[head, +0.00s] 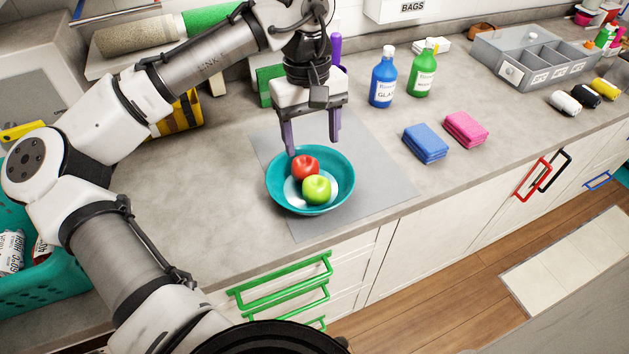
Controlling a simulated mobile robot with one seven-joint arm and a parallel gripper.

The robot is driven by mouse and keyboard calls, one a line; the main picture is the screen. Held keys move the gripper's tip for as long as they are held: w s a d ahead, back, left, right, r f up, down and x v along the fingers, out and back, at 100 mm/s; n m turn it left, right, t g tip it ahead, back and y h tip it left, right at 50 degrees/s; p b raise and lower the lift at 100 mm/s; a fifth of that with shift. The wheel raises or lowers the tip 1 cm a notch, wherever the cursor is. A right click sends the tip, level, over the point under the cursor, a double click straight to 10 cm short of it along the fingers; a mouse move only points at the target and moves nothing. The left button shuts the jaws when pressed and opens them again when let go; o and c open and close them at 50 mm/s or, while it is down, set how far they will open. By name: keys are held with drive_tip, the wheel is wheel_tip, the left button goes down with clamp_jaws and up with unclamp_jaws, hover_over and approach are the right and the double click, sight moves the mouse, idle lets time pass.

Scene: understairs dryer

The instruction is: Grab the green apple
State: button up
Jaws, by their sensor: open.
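The green apple (316,189) lies in a teal bowl (340,163), toward its front side. A red apple (304,167) is in the same bowl, just behind the green one and slightly left of it. The bowl stands on a grey mat (374,192) on the counter. My gripper (312,146) is open and points down, with its two purple-grey fingers apart. It is empty and appears above the back part of the bowl, behind the green apple. The exact height of the fingertips above the bowl cannot be told.
A blue bottle (383,78) and a green bottle (423,70) stand behind right of the bowl. Blue cloths (425,142) and pink cloths (466,129) lie to the right. A grey compartment box (534,60) is at the back right. The counter right of the mat is partly free.

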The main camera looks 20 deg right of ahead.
hover_over(316, 181)
drive_tip(key=w, duration=0.1)
wheel_tip(316, 181, down, 5)
drive_tip(key=shift+f+p, duration=0.1)
drive_tip(key=shift+p, duration=0.2)
drive_tip(key=shift+s+f+p, duration=0.25)
drive_tip(key=shift+f+p, duration=0.2)
drive_tip(key=shift+f, duration=0.85)
drive_tip(key=shift+s+f+p, duration=0.2)
drive_tip(key=shift+f+p, duration=0.25)
drive_tip(key=shift+f, duration=0.85)
drive_tip(key=shift+c, duration=0.2)
drive_tip(key=c, duration=0.7)
